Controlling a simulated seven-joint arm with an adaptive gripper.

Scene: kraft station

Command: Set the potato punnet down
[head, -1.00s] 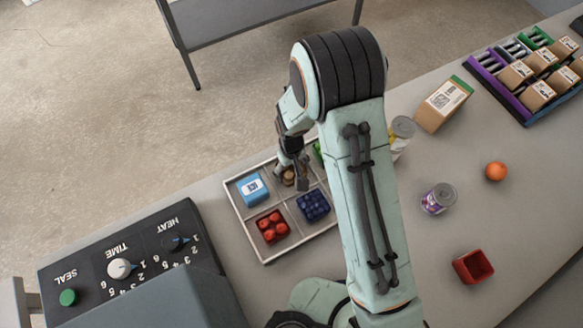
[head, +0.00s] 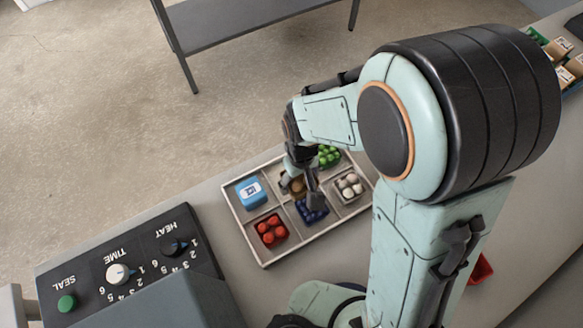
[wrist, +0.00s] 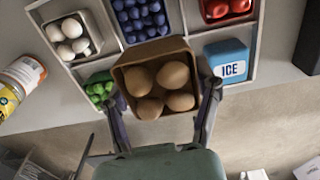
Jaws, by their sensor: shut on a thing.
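The potato punnet (wrist: 150,111) is a brown open box with several brown potatoes, upright in the wrist view. My gripper (wrist: 163,98) is shut on it, one finger at each side. In the head view, my gripper (head: 298,182) and the partly hidden punnet (head: 297,187) are over the back middle compartment of the pale divided tray (head: 246,232), between the blue ice box (head: 249,192) and the green punnet (head: 328,156). The punnet looks larger than its neighbours in the wrist view. Its underside is hidden, so I cannot tell whether it touches the tray floor.
The tray's front row holds red (head: 271,231), blue (head: 311,211) and white (head: 348,186) punnets. A sealer panel (head: 125,262) stands at the left. Cans (wrist: 22,77) lie beyond the tray in the wrist view. My arm hides much of the bench's right side.

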